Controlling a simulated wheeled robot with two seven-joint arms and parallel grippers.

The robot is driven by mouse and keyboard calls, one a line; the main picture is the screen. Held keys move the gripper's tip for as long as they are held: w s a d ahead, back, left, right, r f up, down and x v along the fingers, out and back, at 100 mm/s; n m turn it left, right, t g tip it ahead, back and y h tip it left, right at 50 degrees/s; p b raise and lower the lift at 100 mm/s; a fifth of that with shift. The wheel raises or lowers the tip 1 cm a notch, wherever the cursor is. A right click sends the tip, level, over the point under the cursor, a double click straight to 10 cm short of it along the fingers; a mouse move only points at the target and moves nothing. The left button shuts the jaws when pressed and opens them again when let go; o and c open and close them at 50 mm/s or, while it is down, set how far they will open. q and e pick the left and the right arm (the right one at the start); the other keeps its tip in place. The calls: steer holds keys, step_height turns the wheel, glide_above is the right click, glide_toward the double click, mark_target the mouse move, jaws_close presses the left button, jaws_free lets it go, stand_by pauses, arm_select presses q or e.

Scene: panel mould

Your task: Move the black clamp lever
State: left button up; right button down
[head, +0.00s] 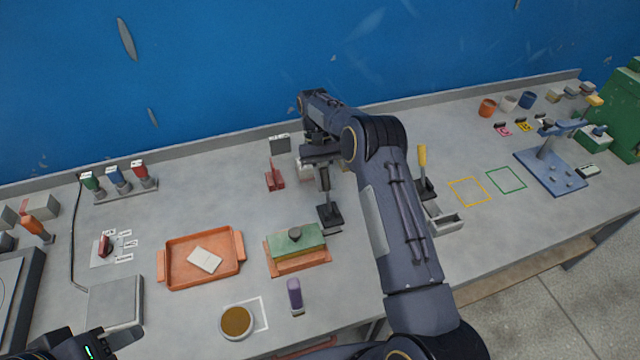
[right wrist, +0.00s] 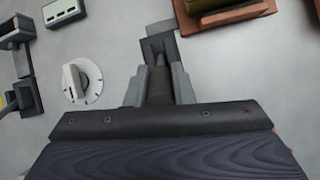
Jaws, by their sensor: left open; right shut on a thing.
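The black clamp lever (head: 326,196) stands on its dark base (head: 330,217), just behind the green mould block (head: 298,240). My right gripper (head: 322,172) reaches it from above and is shut on its upright handle. In the right wrist view the handle (right wrist: 158,82) sits between the two grey fingers, with the dark base plate (right wrist: 157,44) beyond it. My left gripper (head: 118,338) is only partly in view at the lower left edge, open and away from the lever.
An orange tray (head: 172,277) with a pale card and a purple-capped bottle (head: 295,296) are left and front. A yellow-handled lever (head: 422,158) stands right of my right forearm. A dial (right wrist: 82,82) lies near the gripper. Yellow and green outlined squares (head: 470,191) are empty.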

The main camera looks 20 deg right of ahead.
arm_select(q)
steer(key=shift+a, duration=0.4)
arm_select(e)
steer(key=shift+w+f+g, duration=0.2)
steer(key=shift+w+g, duration=0.05)
steer(key=shift+g, duration=0.05)
arm_select(q)
steer(key=shift+a, duration=0.1)
arm_select(e)
steer(key=c, duration=1.3)
jaws_free()
steer(key=shift+w, duration=0.1)
steer(key=shift+o, duration=0.2)
